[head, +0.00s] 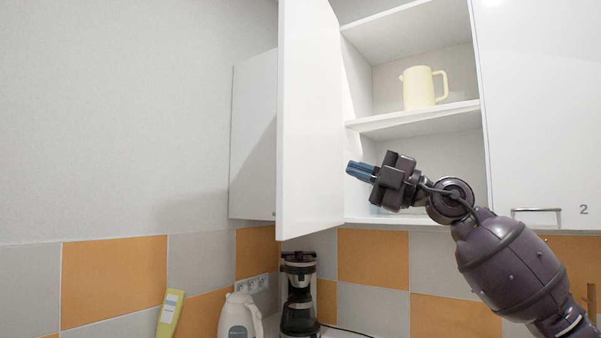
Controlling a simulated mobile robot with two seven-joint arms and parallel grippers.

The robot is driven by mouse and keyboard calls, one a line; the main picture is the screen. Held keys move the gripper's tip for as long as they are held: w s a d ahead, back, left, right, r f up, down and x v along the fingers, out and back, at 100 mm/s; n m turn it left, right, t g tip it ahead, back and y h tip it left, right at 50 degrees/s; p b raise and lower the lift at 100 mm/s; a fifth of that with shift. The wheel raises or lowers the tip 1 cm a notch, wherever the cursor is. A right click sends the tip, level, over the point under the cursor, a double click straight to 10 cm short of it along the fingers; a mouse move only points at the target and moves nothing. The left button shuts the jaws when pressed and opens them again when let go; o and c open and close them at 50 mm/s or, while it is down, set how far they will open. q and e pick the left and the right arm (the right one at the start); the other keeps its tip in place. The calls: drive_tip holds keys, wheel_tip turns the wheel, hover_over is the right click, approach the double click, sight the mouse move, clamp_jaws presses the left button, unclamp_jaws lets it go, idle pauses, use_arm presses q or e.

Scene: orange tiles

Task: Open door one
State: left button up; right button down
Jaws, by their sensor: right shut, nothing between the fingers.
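A white wall cabinet door (309,125) stands swung wide open on the left side of its cabinet, roughly edge-on to me. No number shows on the face I see. Behind it the cabinet's inside is exposed, with a middle shelf (420,119). My right gripper (352,170) is shut and empty, pointing left in front of the lower compartment, to the right of the open door's inner face. I cannot tell whether its tips touch the door; they look apart from it. My left gripper is out of view.
A pale yellow pitcher (424,88) stands on the shelf. A closed door marked 2 (540,100) with a bar handle (537,210) is at right. Below are a coffee maker (299,295), a white kettle (239,318) and a yellow-green package (170,313).

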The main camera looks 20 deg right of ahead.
drive_tip(key=s+f+n+g+h, duration=0.1)
drive_tip(key=s+f+g+h, duration=0.1)
drive_tip(key=s+h, duration=0.1)
drive_tip(key=p, duration=0.3)
approach(286, 185)
drive_tip(key=shift+h, duration=0.3)
drive_tip(key=x, duration=0.7)
drive_tip(key=shift+r, duration=0.3)
drive_tip(key=shift+w+a, duration=0.15)
drive_tip(key=shift+a, duration=0.05)
use_arm(q)
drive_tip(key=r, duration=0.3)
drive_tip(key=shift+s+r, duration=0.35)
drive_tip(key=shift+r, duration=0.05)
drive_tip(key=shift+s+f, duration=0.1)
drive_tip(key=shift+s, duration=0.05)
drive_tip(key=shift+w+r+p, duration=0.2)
drive_tip(key=shift+p, duration=0.15)
use_arm(e)
drive_tip(key=w+a+m+t+h, duration=0.3)
drive_tip(key=w+a, duration=0.9)
drive_tip(key=w, duration=0.1)
drive_tip(key=shift+h, duration=0.4)
